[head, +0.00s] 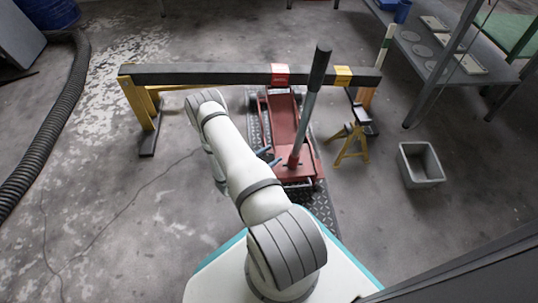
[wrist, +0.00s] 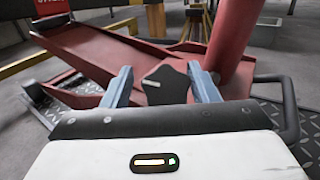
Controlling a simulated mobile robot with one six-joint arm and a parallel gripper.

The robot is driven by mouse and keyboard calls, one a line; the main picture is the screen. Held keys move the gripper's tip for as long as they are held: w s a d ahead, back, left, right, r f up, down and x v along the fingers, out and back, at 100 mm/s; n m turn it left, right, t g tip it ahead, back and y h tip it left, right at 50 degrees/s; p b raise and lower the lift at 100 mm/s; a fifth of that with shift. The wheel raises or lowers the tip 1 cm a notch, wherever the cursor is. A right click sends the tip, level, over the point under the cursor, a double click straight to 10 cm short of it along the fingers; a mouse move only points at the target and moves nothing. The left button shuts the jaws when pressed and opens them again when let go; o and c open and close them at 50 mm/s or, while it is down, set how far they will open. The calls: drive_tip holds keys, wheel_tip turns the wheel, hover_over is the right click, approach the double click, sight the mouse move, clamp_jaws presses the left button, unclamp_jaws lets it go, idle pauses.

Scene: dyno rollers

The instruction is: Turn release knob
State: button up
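The release knob (wrist: 166,86) is a dark, lobed knob in the middle of the wrist view, at the foot of the red jack handle socket (wrist: 231,38). My gripper (wrist: 160,72) is open, with one blue-grey finger on each side of the knob. Gaps show between the knob and both fingers; whether the fingertips reach its depth I cannot tell. In the head view my gripper (head: 269,156) is beside the base of the handle, left of it. I cannot make out the knob there. The red floor jack (head: 284,108) stands on a dark tread-plate strip.
The long jack handle (head: 316,85) rises close to the right of my gripper. A dark beam (head: 210,73) on yellow stands crosses behind. A yellow axle stand (head: 352,145) and a grey bin (head: 420,166) stand to the right. Floor at the left is mostly clear.

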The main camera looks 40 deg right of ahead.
drive_tip(key=shift+w+a+r, duration=0.1)
drive_tip(key=shift+w, duration=0.2)
drive_tip(key=c, duration=0.5)
drive_tip(key=m+g+y, duration=0.1)
drive_tip(key=m+g, duration=0.4)
drive_tip(key=shift+m, duration=0.4)
drive_tip(key=o, duration=0.9)
drive_tip(key=shift+s, duration=0.15)
drive_tip(key=shift+o, duration=0.2)
drive_tip(key=p+v, duration=0.2)
drive_tip(key=v, duration=0.5)
drive_tip(key=shift+a, duration=0.35)
drive_tip(key=shift+r, duration=0.1)
